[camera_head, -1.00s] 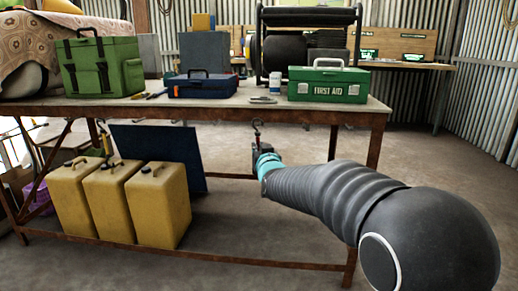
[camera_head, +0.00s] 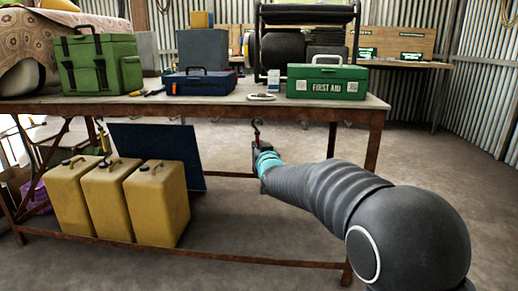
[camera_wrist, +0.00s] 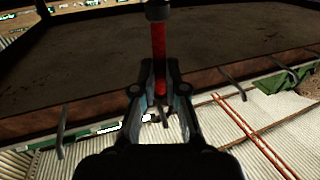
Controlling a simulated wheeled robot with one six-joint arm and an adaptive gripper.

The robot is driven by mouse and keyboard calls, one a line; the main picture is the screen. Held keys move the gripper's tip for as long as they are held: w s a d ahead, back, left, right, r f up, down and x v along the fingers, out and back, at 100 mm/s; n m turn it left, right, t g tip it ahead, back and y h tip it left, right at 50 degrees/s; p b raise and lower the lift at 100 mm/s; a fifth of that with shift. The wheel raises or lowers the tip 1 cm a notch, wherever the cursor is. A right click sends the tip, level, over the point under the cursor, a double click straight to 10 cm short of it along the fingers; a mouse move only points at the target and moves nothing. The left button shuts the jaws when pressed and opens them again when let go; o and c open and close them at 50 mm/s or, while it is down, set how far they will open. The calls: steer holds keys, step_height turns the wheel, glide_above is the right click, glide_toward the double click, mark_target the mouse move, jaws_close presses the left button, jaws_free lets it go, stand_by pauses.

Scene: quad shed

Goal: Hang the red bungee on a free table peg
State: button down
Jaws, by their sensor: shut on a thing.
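My gripper (camera_head: 260,148) is beneath the front edge of the wooden table (camera_head: 225,105), near its right part. In the wrist view my gripper (camera_wrist: 154,88) is shut on the red bungee (camera_wrist: 159,50), whose red length stands up between the fingers with a dark end at the top. In the head view a dark hook (camera_head: 256,127) shows above the gripper, close under the table edge. Metal pegs stick out along the rusty edge in the wrist view, one at left (camera_wrist: 61,130) and one at right (camera_wrist: 287,70). I cannot tell whether the hook touches a peg.
A hanging strap with a yellow part (camera_head: 102,135) is at the table's left. Yellow jerrycans (camera_head: 100,200) and a dark blue panel (camera_head: 160,150) stand below. A green first aid box (camera_head: 327,83) and a blue case (camera_head: 200,86) are on top. The floor at right is clear.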

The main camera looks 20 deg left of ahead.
stand_by(0.3)
steer(key=c, duration=1.1)
jaws_free()
steer(key=shift+c, duration=0.2)
